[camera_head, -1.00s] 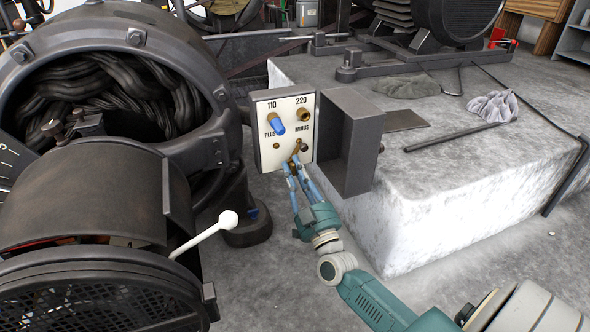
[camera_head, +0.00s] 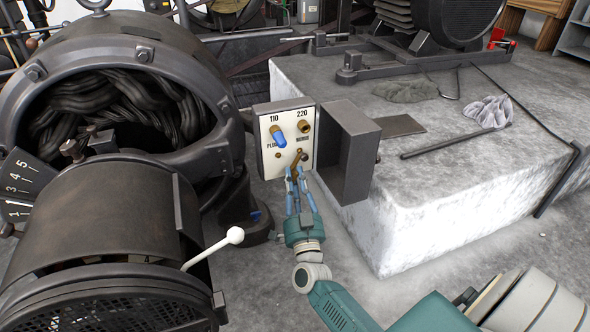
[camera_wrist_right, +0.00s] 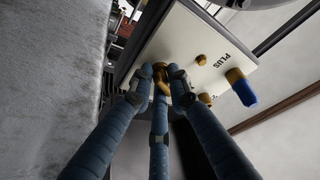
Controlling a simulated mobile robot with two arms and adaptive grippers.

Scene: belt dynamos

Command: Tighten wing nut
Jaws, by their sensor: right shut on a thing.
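A white terminal panel (camera_head: 268,163) with the labels 110, 220, PLUS and MINUS faces me in the head view. My right gripper (camera_head: 297,172) reaches up to its lower right part. The right wrist view shows its blue fingers (camera_wrist_right: 160,88) closed around a brass wing nut (camera_wrist_right: 161,72) below the MINUS label. In the head view the brass wing nut (camera_head: 298,156) shows just above the fingertips. A blue-capped brass terminal (camera_head: 278,137) sits under 110, and it also shows in the wrist view (camera_wrist_right: 241,88). A bare brass terminal (camera_head: 304,127) sits under 220. My left gripper is not in view.
An open dark metal box cover (camera_head: 349,155) stands right of the panel. A large dark dynamo (camera_head: 110,215) with a white-knobbed lever (camera_head: 235,236) fills the left. A concrete plinth (camera_head: 450,175) carries a rod and a crumpled cloth (camera_head: 488,111).

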